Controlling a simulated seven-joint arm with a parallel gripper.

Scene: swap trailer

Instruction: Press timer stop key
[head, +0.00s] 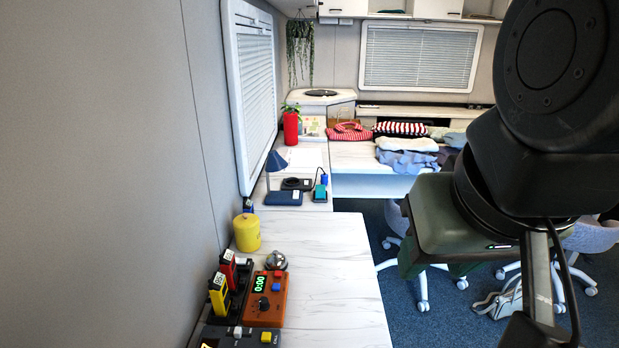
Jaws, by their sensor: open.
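The timer (267,298) is an orange-brown box on the white counter at the lower left, with a green-lit display that seems to read 0:00. Its face has a blue key, a red key and a dark knob, all small. I cannot read any label that tells which key is stop. My gripper (436,266) hangs at the right, over the blue floor beyond the counter's right edge. It is open with nothing visible between its fingers, well apart from the timer.
Left of the timer stand handheld units (219,292) in a dark charger. A silver bell (276,260) and a yellow canister (247,232) stand behind it, and a grey key box (238,338) in front. The counter (340,285) right of the timer is clear. Chairs stand below my arm.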

